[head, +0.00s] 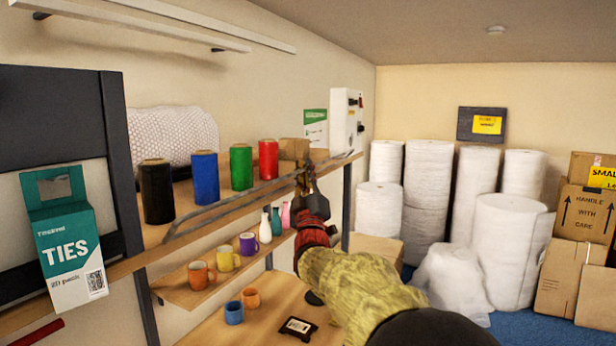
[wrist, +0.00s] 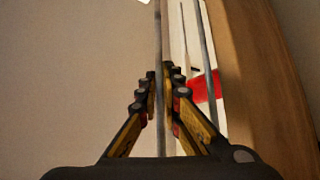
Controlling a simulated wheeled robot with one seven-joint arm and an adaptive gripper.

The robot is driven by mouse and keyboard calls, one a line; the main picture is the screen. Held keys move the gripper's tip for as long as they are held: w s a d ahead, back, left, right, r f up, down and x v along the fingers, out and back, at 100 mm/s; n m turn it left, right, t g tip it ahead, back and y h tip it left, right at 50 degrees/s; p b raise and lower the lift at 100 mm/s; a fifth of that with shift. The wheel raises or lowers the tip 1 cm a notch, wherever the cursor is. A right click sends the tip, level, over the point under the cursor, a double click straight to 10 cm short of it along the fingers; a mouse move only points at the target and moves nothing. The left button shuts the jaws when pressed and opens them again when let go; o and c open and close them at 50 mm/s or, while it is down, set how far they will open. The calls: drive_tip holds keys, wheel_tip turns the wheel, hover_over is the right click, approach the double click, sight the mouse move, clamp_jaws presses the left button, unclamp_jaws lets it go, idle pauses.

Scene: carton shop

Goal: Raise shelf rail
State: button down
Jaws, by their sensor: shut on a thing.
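The shelf rail (head: 235,202) is a thin grey bar running along the front edge of the upper wooden shelf (head: 150,238). Its near end bends down toward the shelf edge. My gripper (head: 303,176) is at the rail's farther half, at the shelf front. In the wrist view the rail (wrist: 158,35) runs upright in the picture and passes between the fingers of my gripper (wrist: 160,92), which are shut on it.
Black (head: 156,191), blue (head: 205,177), green (head: 241,167) and red (head: 268,160) rolls stand behind the rail. A TIES box (head: 65,235) hangs at the left. Mugs and small bottles stand on a lower shelf (head: 185,292). White wrap rolls (head: 428,185) and cartons (head: 585,215) fill the right.

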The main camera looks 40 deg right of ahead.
drive_tip(key=shift+w+r+n+y, duration=0.1)
drive_tip(key=shift+n+y, duration=0.2)
drive_tip(key=shift+y, duration=0.1)
drive_tip(key=c, duration=2)
unclamp_jaws()
drive_tip(key=v, duration=1.2)
drive_tip(key=shift+w, duration=0.1)
